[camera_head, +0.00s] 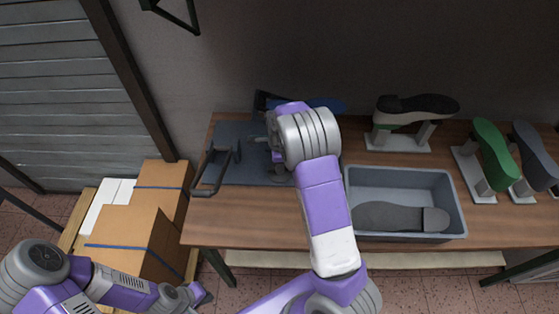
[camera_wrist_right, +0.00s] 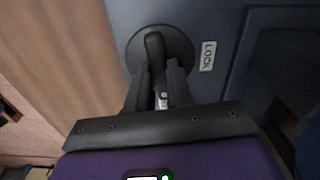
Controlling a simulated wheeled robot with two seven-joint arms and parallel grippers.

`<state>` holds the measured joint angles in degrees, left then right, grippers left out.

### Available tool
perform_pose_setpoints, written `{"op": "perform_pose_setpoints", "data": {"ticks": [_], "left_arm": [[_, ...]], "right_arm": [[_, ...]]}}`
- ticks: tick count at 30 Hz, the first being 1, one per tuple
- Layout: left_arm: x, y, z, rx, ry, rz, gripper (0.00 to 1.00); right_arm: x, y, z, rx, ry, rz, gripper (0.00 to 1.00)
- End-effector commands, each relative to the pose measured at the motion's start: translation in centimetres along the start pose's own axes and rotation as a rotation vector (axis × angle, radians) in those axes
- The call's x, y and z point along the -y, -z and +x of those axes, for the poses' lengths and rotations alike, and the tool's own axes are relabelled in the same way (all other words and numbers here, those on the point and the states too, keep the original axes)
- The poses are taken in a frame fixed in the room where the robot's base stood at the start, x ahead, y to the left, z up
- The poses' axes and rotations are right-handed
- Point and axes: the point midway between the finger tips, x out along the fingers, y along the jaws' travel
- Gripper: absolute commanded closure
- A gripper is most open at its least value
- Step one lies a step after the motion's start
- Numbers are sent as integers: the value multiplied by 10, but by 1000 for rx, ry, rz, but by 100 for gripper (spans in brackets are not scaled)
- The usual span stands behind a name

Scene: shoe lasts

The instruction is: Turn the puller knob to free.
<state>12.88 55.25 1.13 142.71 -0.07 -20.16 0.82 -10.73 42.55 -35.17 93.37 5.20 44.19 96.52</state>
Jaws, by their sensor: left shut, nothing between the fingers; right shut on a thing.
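The puller (camera_head: 232,140) is a blue-grey fixture at the left of the table, with a dark bar handle (camera_head: 212,178) at its left front. Its knob (camera_wrist_right: 153,43) shows in the right wrist view as a dark bar on a round black base, on a blue-grey face. A white "LOCK" label (camera_wrist_right: 208,56) sits just right of it. My right gripper (camera_wrist_right: 157,72) is shut on the knob's bar; in the head view my right arm hides the knob. My left gripper (camera_head: 196,296) is shut and empty, low at the left, away from the table.
A grey bin (camera_head: 404,176) holding a dark sole-shaped piece (camera_head: 395,217) stands right of my right arm. Shoe lasts on stands, one black-topped (camera_head: 418,106) and one green (camera_head: 493,155), are further right. Cardboard boxes (camera_head: 128,237) sit left of the table (camera_head: 260,232).

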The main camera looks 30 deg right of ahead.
Motion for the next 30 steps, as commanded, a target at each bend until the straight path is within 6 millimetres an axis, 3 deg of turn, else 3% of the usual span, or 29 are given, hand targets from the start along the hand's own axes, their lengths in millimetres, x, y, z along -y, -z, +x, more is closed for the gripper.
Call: {"op": "perform_pose_setpoints", "data": {"ticks": [9, 24, 25, 29, 30], "left_arm": [[-4, 0, -10, 0, 0, 0, 100], [-4, 0, -10, 0, 0, 0, 100], [-4, 0, -10, 0, 0, 0, 100], [-4, 0, -10, 0, 0, 0, 100], [-4, 0, -10, 0, 0, 0, 100]], "right_arm": [[0, 0, -1, 0, 1, 103, 100], [0, 0, 0, 1, 1, 122, 100], [0, 0, 0, 1, 1, 122, 75], [0, 0, 0, 1, 1, 121, 55], [0, 0, 0, 1, 1, 120, 54]]}}
